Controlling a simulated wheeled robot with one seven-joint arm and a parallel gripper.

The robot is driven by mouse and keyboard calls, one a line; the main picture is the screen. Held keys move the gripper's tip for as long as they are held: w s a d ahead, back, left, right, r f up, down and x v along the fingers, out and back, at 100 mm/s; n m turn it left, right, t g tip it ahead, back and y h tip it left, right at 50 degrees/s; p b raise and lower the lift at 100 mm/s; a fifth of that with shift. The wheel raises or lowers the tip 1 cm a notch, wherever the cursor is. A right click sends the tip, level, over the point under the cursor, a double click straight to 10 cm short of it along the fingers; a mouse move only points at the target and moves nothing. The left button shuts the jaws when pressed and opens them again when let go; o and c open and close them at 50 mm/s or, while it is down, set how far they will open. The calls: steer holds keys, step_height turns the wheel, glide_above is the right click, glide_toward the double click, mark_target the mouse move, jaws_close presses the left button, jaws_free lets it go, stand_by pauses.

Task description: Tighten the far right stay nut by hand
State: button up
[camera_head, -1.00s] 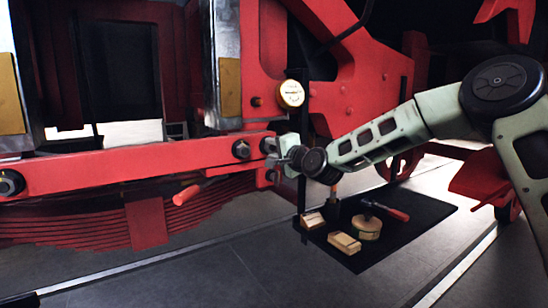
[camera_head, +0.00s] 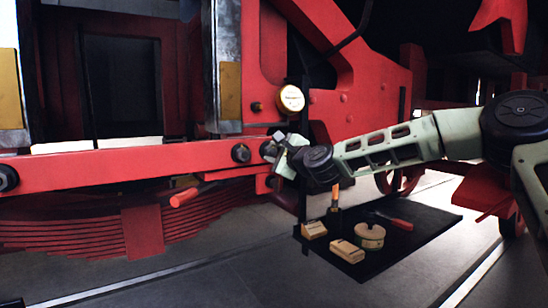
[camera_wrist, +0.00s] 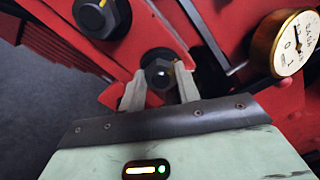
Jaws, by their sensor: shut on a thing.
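The far right stay nut (camera_wrist: 160,74) is a dark hex nut on the end of the red stay bar (camera_head: 130,167). In the wrist view it sits between the two fingers of my gripper (camera_wrist: 160,90), which is shut on it. In the head view my gripper (camera_head: 280,153) is at the right end of the bar and partly covers the nut (camera_head: 268,150). A second dark nut (camera_head: 241,153) sits just left of it; it also shows in the wrist view (camera_wrist: 103,15). Another nut (camera_head: 7,178) is at the bar's left end.
A brass dial gauge (camera_head: 291,98) is close above my gripper. A black mat (camera_head: 385,245) on the floor holds wooden blocks (camera_head: 346,251), a round tin (camera_head: 369,236) and a red-handled tool (camera_head: 396,220).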

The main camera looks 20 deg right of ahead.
steer(key=shift+f, duration=0.15)
stand_by(0.3)
steer(key=o, duration=1)
steer(key=b+v, duration=0.2)
steer(key=v, duration=1.5)
steer(key=shift+s+d, duration=0.1)
steer(key=shift+s, duration=0.1)
